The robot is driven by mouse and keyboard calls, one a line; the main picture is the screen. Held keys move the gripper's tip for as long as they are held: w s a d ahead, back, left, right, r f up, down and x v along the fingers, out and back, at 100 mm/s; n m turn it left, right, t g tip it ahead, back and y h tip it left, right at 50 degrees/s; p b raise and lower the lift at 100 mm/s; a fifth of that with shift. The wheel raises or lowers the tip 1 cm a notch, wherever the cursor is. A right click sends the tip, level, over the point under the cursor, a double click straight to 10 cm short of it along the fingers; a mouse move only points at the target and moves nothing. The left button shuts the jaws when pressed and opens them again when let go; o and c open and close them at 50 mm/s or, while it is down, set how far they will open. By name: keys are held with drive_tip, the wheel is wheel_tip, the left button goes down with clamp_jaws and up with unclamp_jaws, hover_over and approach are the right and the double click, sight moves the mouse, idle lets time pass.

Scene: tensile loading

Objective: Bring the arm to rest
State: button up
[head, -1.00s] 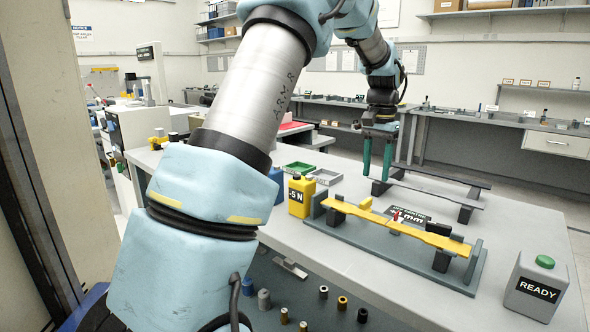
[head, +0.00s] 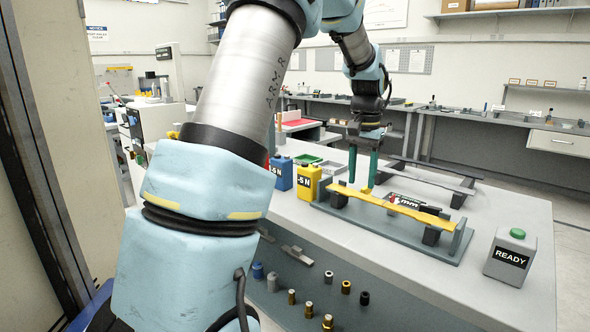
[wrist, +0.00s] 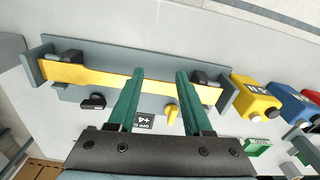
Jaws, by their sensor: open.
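My gripper (head: 363,166) hangs from the arm over the far side of the bench, with its two green fingers apart and nothing seen between them. In the wrist view the open gripper (wrist: 157,80) shows in front of the yellow specimen strip (wrist: 85,77). The yellow strip (head: 385,201) lies across dark supports on a grey-green fixture base (head: 380,233). A small dark label plate (head: 408,201) is beside it, partly hidden by the strip. Whether the fingers touch anything is not clear, but they look apart from the strip.
A yellow "-5 N" block (head: 306,185) and a blue one (head: 281,173) stand left of the fixture. A grey READY box (head: 512,256) with a green button is at the bench's right front. Several small cylinders sit on a lower dark surface. Dark strips lie behind the fixture.

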drive_tip(key=s+a+f+n, duration=0.3)
drive_tip(key=s+a, duration=0.5)
drive_tip(key=a, duration=0.3)
drive_tip(key=s+a+f+n+t, duration=0.1)
drive_tip(key=s+a+f+n, duration=0.2)
drive_tip(key=s+a, duration=0.6)
drive_tip(key=a+f, duration=0.1)
drive_tip(key=a, duration=0.2)
drive_tip(key=shift+f, duration=0.3)
drive_tip(key=shift+o, duration=0.2)
drive_tip(key=shift+a, duration=0.1)
